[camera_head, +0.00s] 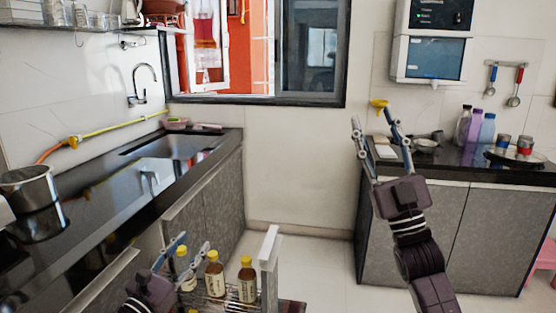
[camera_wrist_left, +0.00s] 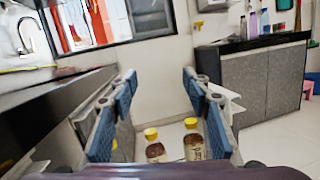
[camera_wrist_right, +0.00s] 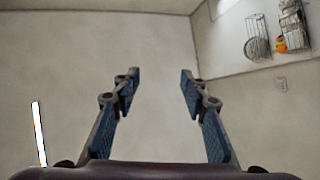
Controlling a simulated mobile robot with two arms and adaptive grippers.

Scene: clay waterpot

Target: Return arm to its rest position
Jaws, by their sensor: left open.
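My right gripper (camera_head: 377,148) is raised in front of the right counter, its fingers pointing up. In the right wrist view (camera_wrist_right: 157,90) its fingers are spread with nothing between them, facing bare wall and ceiling. My left gripper (camera_head: 190,246) is low at the bottom of the head view, near a rack of bottles. In the left wrist view (camera_wrist_left: 160,90) its fingers are wide apart and empty, with the bottles beyond and below them. No clay waterpot can be made out for certain.
Bottles with yellow caps (camera_head: 215,274) stand in a wire rack (camera_head: 233,300) close to my left gripper. A steel pot (camera_head: 28,187) is on the left counter (camera_head: 100,215). The right counter (camera_head: 470,177) holds bottles and jars.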

